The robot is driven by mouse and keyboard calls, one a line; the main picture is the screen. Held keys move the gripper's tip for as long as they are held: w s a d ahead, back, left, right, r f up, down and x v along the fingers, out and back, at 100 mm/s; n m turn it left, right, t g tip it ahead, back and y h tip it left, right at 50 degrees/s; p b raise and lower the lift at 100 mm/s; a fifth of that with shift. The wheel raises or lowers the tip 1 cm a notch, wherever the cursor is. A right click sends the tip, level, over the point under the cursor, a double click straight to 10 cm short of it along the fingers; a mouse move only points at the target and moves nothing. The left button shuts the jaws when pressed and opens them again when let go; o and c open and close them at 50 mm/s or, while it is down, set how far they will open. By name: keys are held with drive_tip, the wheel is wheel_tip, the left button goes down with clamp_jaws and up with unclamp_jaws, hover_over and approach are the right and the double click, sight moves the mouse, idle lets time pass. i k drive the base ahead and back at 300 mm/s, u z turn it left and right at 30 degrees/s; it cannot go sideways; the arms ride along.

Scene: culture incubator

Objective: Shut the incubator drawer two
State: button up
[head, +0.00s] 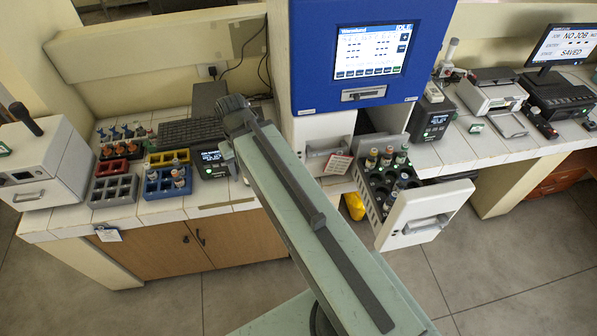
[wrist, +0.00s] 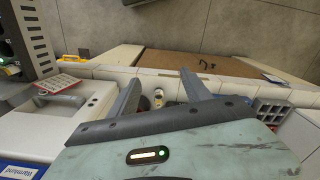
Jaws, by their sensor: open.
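The incubator (head: 350,60) is a blue cabinet with a lit screen and white drawers below it. The right-hand drawer (head: 425,215) stands pulled out, its white front with a recessed handle out past the bench edge. Its grey perforated tray holds several capped bottles (head: 372,158). The left-hand drawer (head: 328,143) looks shut. No drawer number is readable. In the wrist view, part of the open drawer's grey wall (wrist: 30,35) shows at upper left. My gripper (head: 238,115) is left of the incubator, over the bench, apart from both drawers. Its fingers (wrist: 160,88) are spread and empty.
Coloured racks (head: 165,180) with vials and a small display device (head: 212,160) stand on the left bench. A white box device (head: 45,165) is at far left. A yellow object (head: 354,206) lies below the drawers. Floor before the open drawer is clear.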

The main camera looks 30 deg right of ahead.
sight(419, 213)
drive_tip(key=z, duration=0.05)
drive_tip(key=k, duration=0.5)
drive_tip(key=z, duration=0.7)
drive_tip(key=i, duration=0.65)
drive_tip(key=z, duration=1.35)
